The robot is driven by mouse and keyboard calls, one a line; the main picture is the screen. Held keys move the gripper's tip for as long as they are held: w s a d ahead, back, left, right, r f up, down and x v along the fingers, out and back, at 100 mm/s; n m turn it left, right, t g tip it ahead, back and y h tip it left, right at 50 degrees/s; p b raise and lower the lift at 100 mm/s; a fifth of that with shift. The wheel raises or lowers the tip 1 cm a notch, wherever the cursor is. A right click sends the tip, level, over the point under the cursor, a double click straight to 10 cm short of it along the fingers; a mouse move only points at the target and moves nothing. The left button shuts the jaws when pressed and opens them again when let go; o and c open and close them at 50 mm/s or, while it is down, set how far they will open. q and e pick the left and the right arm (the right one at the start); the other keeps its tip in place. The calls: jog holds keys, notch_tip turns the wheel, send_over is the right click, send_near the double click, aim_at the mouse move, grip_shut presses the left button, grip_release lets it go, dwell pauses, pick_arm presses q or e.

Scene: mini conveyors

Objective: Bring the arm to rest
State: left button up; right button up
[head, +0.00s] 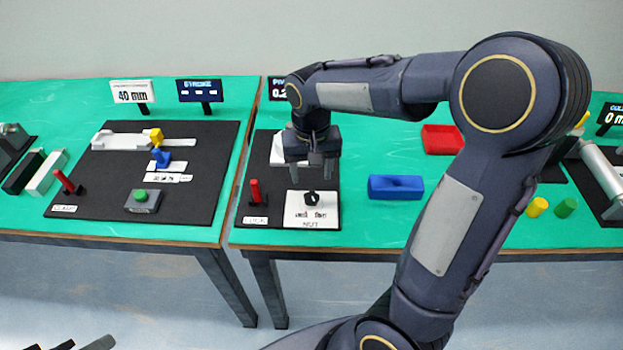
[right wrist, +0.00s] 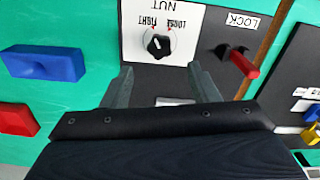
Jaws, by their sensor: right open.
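My right arm reaches across the head view from the bottom right, bent at a high elbow. Its gripper (head: 311,176) points down over the dark board at the left end of the right table. It is open and empty, and its two fingers also show in the right wrist view (right wrist: 160,75). The black NUT knob (head: 312,199) on its white plate stands just in front of the gripper; in the right wrist view the knob (right wrist: 158,45) is beyond the fingertips, apart from them. My left gripper is not recognisable in either view.
A red LOCK lever (head: 256,191) stands left of the NUT plate. A blue block (head: 396,187) and a red tray (head: 442,139) lie to the right. Yellow (head: 537,207) and green (head: 566,207) cylinders stand farther right. The left table holds another dark board (head: 205,205). A gap separates the tables.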

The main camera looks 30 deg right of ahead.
jog(key=shift+r, duration=0.2)
dwell(0.4)
jog(key=shift+s+r, duration=0.2)
jog(key=shift+s, duration=0.2)
jog(key=s+a+r+n+t+y, duration=0.1)
jog(key=s+a+t+y, duration=0.1)
jog(key=s, duration=0.6)
jog(key=s+a+r+n+t+y, duration=0.1)
jog(key=s+a+r+t, duration=0.1)
jog(key=s, duration=0.6)
jog(key=shift+s+a+r+t+y, duration=0.15)
jog(key=shift+s+t+y, duration=0.25)
jog(key=shift+t, duration=0.4)
dwell(1.6)
